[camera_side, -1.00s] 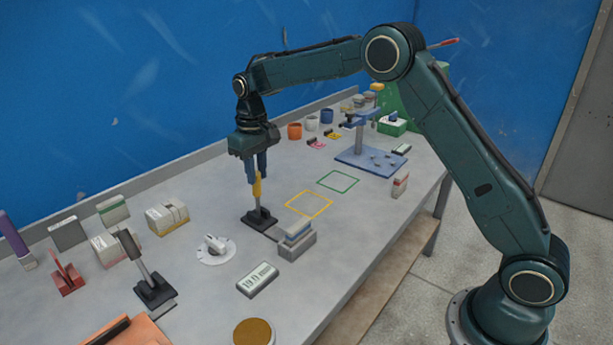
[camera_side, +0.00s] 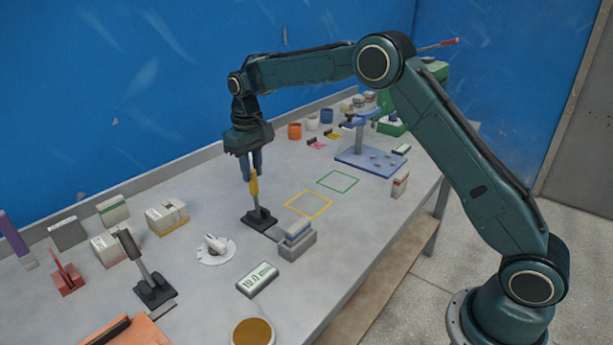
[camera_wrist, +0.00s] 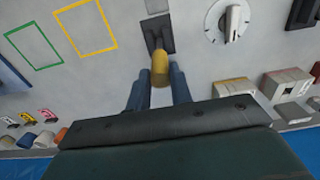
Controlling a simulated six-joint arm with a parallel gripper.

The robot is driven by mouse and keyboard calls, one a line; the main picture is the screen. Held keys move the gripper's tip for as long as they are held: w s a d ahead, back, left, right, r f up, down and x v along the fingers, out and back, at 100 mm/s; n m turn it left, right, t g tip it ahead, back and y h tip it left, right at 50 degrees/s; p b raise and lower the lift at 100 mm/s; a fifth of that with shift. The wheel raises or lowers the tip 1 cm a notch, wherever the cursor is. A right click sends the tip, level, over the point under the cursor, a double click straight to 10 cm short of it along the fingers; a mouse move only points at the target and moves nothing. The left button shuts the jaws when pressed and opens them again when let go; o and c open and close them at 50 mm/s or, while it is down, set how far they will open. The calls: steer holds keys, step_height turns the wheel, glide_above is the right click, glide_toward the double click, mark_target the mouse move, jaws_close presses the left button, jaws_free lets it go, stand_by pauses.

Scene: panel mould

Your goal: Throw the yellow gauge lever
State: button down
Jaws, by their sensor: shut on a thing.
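The yellow gauge lever (camera_side: 254,187) stands on a small black base (camera_side: 258,219) near the middle of the bench in the side view. It leans slightly left there. My gripper (camera_side: 253,175) is over its upper end, shut on the yellow handle, with the fingers pointing down. In the wrist view, the yellow handle (camera_wrist: 160,66) shows between the tips of my two blue fingers, with the black base beyond it. The fingers hide part of the handle.
A white dial (camera_side: 215,249) and a grey digital display (camera_side: 258,279) are close to the lever. A grey block (camera_side: 297,240) stands just right of it. A second, black-handled lever (camera_side: 143,268) stands at front left. Yellow and green outlined squares mark clear bench to the right.

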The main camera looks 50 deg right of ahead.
steer(key=shift+w+r, duration=0.1)
steer(key=shift+w, duration=0.95)
steer(key=shift+w+a+f, duration=0.1)
steer(key=shift+w+f, duration=0.1)
steer(key=shift+w, duration=0.4)
steer(key=shift+w+f, duration=0.1)
steer(key=shift+w, duration=0.15)
steer(key=shift+w+f, duration=0.2)
steer(key=shift+w, duration=0.3)
steer(key=shift+w+f, duration=0.1)
steer(key=shift+w, duration=0.1)
stand_by(0.6)
steer(key=c, duration=1.2)
jaws_free()
steer(key=shift+f, duration=0.1)
steer(key=shift+c, duration=0.2)
